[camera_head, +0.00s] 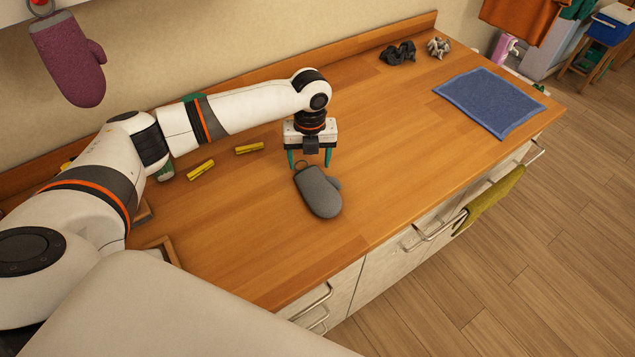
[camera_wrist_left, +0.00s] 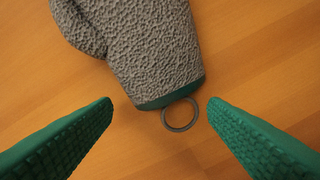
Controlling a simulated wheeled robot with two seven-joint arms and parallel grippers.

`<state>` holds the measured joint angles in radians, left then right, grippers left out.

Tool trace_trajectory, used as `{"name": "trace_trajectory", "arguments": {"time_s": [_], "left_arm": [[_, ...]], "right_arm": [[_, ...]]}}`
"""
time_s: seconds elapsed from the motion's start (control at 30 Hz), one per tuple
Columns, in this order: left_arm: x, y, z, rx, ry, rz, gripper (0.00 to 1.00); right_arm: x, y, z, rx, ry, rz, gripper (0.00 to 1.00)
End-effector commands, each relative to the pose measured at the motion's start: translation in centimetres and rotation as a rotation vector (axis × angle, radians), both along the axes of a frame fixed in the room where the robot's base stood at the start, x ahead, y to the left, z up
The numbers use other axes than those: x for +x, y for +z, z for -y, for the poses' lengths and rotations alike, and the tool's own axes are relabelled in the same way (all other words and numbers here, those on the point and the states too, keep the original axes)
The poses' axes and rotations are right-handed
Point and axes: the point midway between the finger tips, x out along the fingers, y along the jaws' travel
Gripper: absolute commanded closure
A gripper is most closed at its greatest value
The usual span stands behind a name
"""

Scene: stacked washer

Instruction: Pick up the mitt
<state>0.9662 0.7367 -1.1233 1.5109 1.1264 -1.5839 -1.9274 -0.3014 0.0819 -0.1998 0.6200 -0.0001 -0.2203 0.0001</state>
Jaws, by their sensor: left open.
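A grey mitt (camera_head: 318,192) with a hanging ring at its cuff lies on the wooden counter. My left gripper (camera_head: 310,163) is open and points down just above the cuff end of the mitt. In the left wrist view the mitt (camera_wrist_left: 140,45) has a knobbly grey surface and a green cuff edge. Its ring (camera_wrist_left: 181,113) lies between the two green fingers of the gripper (camera_wrist_left: 158,108), which hold nothing. Another mitt, purple (camera_head: 70,60), hangs from a hook at the upper left. My right gripper is not in view.
Two yellow clips (camera_head: 201,170) lie on the counter (camera_head: 400,150) left of the gripper. A blue cloth (camera_head: 489,102) lies at the right, with dark crumpled items (camera_head: 398,53) at the back. A green towel (camera_head: 490,199) hangs on a drawer handle. The counter between mitt and blue cloth is clear.

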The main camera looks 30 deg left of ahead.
Motion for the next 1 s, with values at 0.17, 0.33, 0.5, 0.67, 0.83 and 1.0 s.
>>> {"name": "trace_trajectory", "arguments": {"time_s": [0.17,0.33,0.5,0.67,0.83,1.0], "left_arm": [[-0.02,-1.20,-0.04,0.001,0.000,0.001,0.32],[-0.03,-1.24,-0.03,0.001,0.000,0.001,0.32],[-0.02,-1.22,-0.02,0.001,0.000,0.001,0.57],[-0.02,-1.20,-0.01,0.000,0.000,0.001,0.72],[-0.01,-1.18,-0.01,0.000,0.000,0.001,0.72],[0.03,-0.68,0.01,-0.001,-0.001,0.003,0.72]], "right_arm": [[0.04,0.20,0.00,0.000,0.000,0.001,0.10],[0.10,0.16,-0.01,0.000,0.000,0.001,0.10],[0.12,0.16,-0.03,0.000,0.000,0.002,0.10],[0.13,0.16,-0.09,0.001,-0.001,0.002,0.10],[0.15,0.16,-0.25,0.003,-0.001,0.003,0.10],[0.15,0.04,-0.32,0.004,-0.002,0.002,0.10]]}}
